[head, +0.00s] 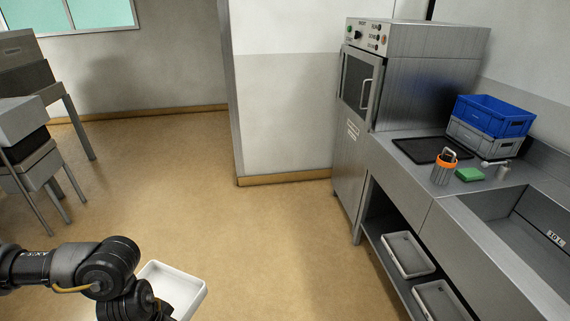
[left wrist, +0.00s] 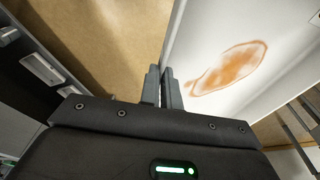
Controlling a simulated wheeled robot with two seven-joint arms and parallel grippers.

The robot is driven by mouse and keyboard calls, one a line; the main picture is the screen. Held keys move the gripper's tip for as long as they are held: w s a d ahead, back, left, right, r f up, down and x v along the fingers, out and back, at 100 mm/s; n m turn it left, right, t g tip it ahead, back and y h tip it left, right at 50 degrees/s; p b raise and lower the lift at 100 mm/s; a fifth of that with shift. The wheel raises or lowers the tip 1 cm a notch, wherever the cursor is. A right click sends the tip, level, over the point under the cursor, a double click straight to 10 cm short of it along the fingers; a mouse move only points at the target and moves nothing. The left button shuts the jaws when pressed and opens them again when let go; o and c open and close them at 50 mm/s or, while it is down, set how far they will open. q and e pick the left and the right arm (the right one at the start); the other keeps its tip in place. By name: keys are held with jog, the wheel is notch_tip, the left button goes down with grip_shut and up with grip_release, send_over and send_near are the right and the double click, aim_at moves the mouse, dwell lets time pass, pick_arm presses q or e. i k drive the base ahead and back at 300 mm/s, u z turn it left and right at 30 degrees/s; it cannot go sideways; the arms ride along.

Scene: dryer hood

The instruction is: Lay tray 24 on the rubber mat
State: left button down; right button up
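A white tray (head: 176,287) is at the bottom of the head view, in front of my left arm and well above the floor. In the left wrist view the tray (left wrist: 245,55) shows a brown-orange ring-shaped stain on its surface. My left gripper (left wrist: 163,84) has its two fingers closed on the tray's edge. No number is readable on this tray. The black rubber mat (head: 417,149) lies flat on the steel counter, right of the hooded machine and far from the gripper. My right gripper is not in view.
An orange-rimmed container (head: 441,170) stands at the mat's front corner, with a green sponge (head: 470,174) beside it. A blue crate (head: 494,116) sits on a grey crate (head: 482,140) behind. Two trays (head: 408,254) lie on the lower shelf. A sink is at right. The middle floor is clear.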

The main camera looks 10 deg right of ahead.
aim_at(432, 148)
jog(key=i, duration=1.8)
jog(key=z, duration=2.6)
